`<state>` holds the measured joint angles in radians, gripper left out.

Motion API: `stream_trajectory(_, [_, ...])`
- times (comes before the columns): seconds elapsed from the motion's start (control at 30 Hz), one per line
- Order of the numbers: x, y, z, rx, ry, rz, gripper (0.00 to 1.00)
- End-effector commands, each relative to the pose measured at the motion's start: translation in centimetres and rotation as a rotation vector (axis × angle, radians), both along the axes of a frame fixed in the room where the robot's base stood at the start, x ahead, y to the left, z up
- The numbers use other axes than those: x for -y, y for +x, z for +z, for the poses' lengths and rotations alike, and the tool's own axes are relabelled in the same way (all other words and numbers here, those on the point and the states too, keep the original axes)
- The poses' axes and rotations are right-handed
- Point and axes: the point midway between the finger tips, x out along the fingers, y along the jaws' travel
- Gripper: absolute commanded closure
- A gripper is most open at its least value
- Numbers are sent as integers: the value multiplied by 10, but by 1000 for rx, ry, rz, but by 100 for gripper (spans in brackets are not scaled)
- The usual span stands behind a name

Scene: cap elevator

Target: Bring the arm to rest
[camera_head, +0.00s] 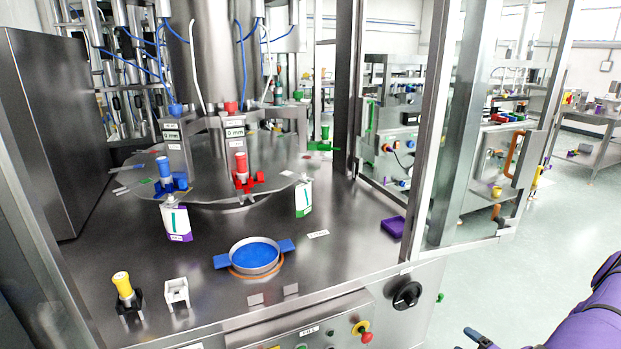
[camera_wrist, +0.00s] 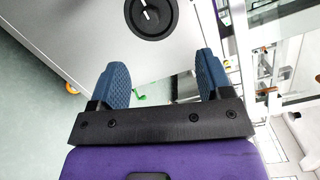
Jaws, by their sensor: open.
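My gripper (camera_wrist: 158,82) shows in the wrist view with its two blue ribbed fingers spread wide and nothing between them. A black round knob (camera_wrist: 151,15) on a grey machine panel lies beyond the fingertips. In the head view my purple arm reaches in at the lower right. The dark part of my gripper (camera_head: 480,338) shows at the bottom edge, partly cut off. It is in front of the floor, to the right of the machine cabinet, and touches nothing that I can see.
The steel machine top (camera_head: 330,270) holds a blue-lined round dish (camera_head: 254,256), a yellow-capped piece (camera_head: 122,285), a white holder (camera_head: 176,292) and a purple tray (camera_head: 393,227). The black rotary knob (camera_head: 407,295) is on the cabinet front. An open glass door (camera_head: 500,120) stands above my arm.

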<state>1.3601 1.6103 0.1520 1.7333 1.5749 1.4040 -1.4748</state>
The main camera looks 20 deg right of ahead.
Motion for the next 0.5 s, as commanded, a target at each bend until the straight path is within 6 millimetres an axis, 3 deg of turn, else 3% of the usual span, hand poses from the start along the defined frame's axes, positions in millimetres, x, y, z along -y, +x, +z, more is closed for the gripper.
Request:
stream_trajectory(0.27, [-2,32,63,-23,-37,191,28])
stream_trajectory(0.5, [-23,70,149,-83,-98,443,28])
